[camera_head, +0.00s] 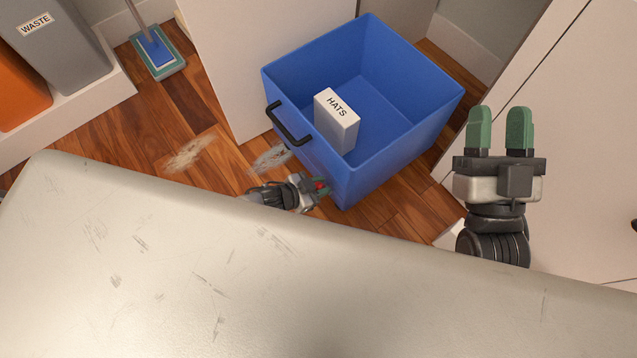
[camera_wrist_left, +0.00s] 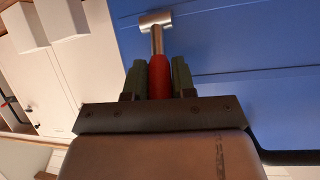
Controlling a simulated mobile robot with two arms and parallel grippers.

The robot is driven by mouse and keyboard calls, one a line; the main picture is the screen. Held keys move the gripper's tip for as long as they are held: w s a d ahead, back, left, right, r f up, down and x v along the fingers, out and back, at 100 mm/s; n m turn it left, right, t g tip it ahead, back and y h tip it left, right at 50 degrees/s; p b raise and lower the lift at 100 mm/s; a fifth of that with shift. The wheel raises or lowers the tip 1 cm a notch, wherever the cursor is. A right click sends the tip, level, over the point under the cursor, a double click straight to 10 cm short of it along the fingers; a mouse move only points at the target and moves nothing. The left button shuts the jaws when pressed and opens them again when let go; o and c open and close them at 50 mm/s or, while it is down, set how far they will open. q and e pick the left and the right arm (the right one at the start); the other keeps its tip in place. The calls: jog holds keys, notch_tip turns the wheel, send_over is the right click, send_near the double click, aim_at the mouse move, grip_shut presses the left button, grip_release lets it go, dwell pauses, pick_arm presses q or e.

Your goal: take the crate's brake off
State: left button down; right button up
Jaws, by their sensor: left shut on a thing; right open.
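The blue crate (camera_head: 405,150) stands on the wooden floor, with a black handle (camera_head: 287,124) on its near left side. A white box labelled HATS (camera_head: 337,120) is inside it. My left gripper (camera_head: 322,188) is low beside the crate's near side, shut on the brake lever's red grip (camera_wrist_left: 158,76). In the left wrist view the lever's metal shaft runs from the red grip to a metal pivot (camera_wrist_left: 155,19) on the crate's blue wall (camera_wrist_left: 230,35). The green fingers lie on either side of the grip. My right gripper (camera_head: 500,115) is open and empty, right of the crate.
A grey bin labelled WASTE (camera_head: 60,45) and an orange bin (camera_head: 18,85) stand at the upper left. A mop with a blue and teal head (camera_head: 158,55) rests on the floor near them. White cabinet fronts (camera_head: 570,130) flank the right. Pale smudges (camera_head: 190,153) mark the floor left of the crate.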

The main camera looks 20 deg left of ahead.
pick_arm(q)
jog(key=shift+w+d+r+g+y+p, duration=0.1)
jog(key=shift+w+r+g+y+p, duration=0.2)
jog(key=shift+p, duration=0.55)
jog(key=shift+f, duration=0.2)
pick_arm(e)
notch_tip(320, 180, down, 7)
jog(key=w+d+g+h, duration=0.1)
jog(key=g+h, duration=0.1)
jog(key=g, duration=0.4)
jog(key=shift+w+f+g, duration=0.15)
jog(key=shift+g, duration=0.15)
pick_arm(q)
jog(key=c, duration=0.9)
grip_release()
jog(key=shift+s, duration=0.1)
jog(key=shift+r+p, duration=0.15)
jog(key=shift+p, duration=0.15)
jog(key=p+v, duration=0.4)
jog(key=v, duration=0.6)
jog(key=shift+r+p, duration=0.25)
jog(key=shift+p, duration=0.15)
pick_arm(e)
jog(key=s+d+f+m+g+h, duration=0.1)
jog(key=s+d+f+g+h, duration=0.3)
jog(key=s+f+g, duration=0.5)
jog(key=s+d+g, duration=0.1)
jog(key=s+g, duration=0.3)
jog(key=shift+d+f, duration=0.2)
jog(key=shift+f, duration=0.1)
